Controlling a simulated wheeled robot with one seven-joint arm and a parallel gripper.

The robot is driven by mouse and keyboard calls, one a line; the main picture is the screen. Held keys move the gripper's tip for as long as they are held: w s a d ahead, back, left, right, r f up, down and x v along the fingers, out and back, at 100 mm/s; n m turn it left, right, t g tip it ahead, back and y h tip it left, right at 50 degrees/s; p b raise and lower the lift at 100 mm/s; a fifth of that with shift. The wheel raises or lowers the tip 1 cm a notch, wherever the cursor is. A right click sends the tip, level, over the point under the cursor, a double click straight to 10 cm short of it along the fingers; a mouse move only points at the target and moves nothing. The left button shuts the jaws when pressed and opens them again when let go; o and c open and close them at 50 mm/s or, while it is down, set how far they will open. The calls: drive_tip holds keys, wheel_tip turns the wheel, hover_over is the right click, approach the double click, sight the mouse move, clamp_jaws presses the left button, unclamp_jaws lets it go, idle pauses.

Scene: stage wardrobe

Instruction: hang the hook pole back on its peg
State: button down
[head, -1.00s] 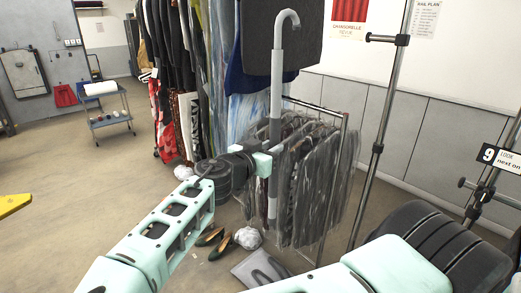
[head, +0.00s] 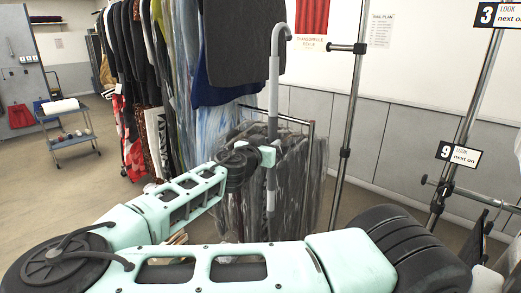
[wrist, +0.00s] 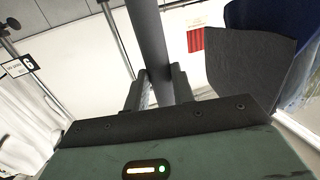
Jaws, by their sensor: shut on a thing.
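The hook pole (head: 274,85) is a grey upright pole with a curved hook at its top. My gripper (head: 270,156) is shut on its lower part, below the light grey sleeve, and holds it upright in front of the bagged garments. In the wrist view the pole (wrist: 148,40) rises between the two dark fingers (wrist: 157,90). Short horizontal pegs stick out from metal stands at the right: one peg (head: 341,47) on the nearer-centre stand, and another (head: 440,186) lower on the stand at the right. The pole is apart from both. I cannot tell which peg is the pole's own.
A garment rack (head: 310,150) with plastic-covered clothes stands behind the pole. Dark hanging clothes (head: 130,50) fill the left. A card marked 9 (head: 458,154) and one marked 3 (head: 500,15) are by the right stand.

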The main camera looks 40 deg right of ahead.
drive_tip(key=w+d+b, duration=0.1)
drive_tip(key=d+b, duration=0.3)
drive_tip(key=d, duration=2.4)
drive_tip(key=shift+d, duration=0.15)
drive_tip(key=shift+r, duration=0.3)
drive_tip(key=shift+d, duration=0.1)
drive_tip(key=d+b, duration=0.2)
drive_tip(key=d, duration=0.5)
drive_tip(key=shift+w, duration=0.15)
idle(0.7)
drive_tip(key=shift+d+b, duration=0.2)
drive_tip(key=shift+b, duration=0.35)
drive_tip(key=shift+f, duration=0.2)
